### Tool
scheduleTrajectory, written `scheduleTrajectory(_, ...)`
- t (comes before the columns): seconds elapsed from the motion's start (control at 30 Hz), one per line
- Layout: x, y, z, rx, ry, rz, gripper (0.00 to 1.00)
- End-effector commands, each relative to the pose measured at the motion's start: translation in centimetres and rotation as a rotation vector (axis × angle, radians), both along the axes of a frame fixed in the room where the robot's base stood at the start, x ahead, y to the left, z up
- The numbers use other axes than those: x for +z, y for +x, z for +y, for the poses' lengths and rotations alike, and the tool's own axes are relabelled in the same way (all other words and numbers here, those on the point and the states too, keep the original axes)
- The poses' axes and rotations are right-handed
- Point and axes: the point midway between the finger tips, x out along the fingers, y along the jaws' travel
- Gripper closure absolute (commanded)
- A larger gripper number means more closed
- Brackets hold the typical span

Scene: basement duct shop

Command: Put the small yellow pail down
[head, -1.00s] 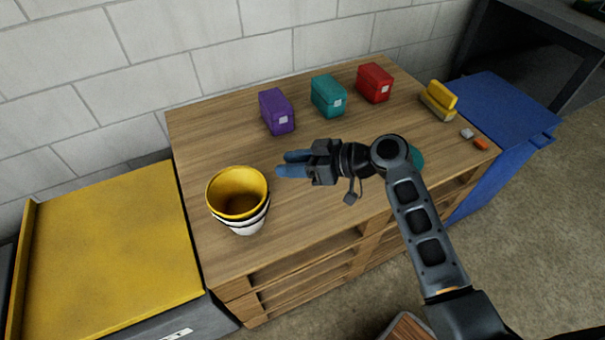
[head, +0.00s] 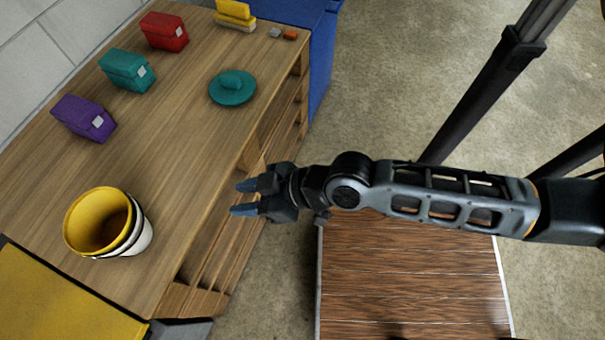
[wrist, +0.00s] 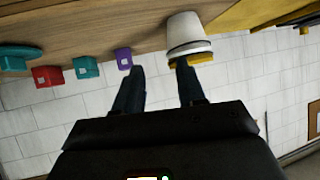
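The small yellow pail (head: 85,226) stands upright on the wooden bench top, its rim above a white pail (head: 143,238) with dark bands; it appears nested inside it. In the wrist view, which looks upside down, the white pail (wrist: 184,30) shows with the yellow rim (wrist: 195,59) below it. My gripper (head: 240,198) is open and empty, off the bench's front edge and right of the pails. Its two fingers also show apart in the wrist view (wrist: 160,80), with nothing between them. The yellow pail's lower part is hidden.
The wooden bench (head: 185,140) carries a purple box (head: 84,118), a teal box (head: 127,71), a red box (head: 164,32), a teal lid-like disc (head: 232,87) and yellow blocks (head: 235,14). A blue bin (head: 322,45) stands beyond. Bench top between boxes and pails is clear.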

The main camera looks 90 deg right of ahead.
Motion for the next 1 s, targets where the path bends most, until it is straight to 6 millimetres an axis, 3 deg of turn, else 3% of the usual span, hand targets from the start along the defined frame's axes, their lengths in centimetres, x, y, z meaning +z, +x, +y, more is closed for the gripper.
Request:
scheduleTrajectory(0.03, 1.1, -2.1, 0.5, -0.007, -0.015, -0.012, 0.6)
scheduleTrajectory(0.2, 6.4, -7.1, 1.3, -0.016, -0.057, -0.107, 0.6)
scheduleTrajectory(0.4, 12.5, -10.6, 2.6, 0.024, -0.064, -0.217, 0.6)
scheduleTrajectory(0.5, 14.3, -11.4, 3.0, 0.042, -0.06, -0.25, 0.6)
scheduleTrajectory(0.67, 15.3, -11.8, 3.3, 0.052, -0.057, -0.269, 0.6)
scheduleTrajectory(1.0, 15.2, -11.7, 3.2, 0.051, -0.057, -0.269, 0.6)
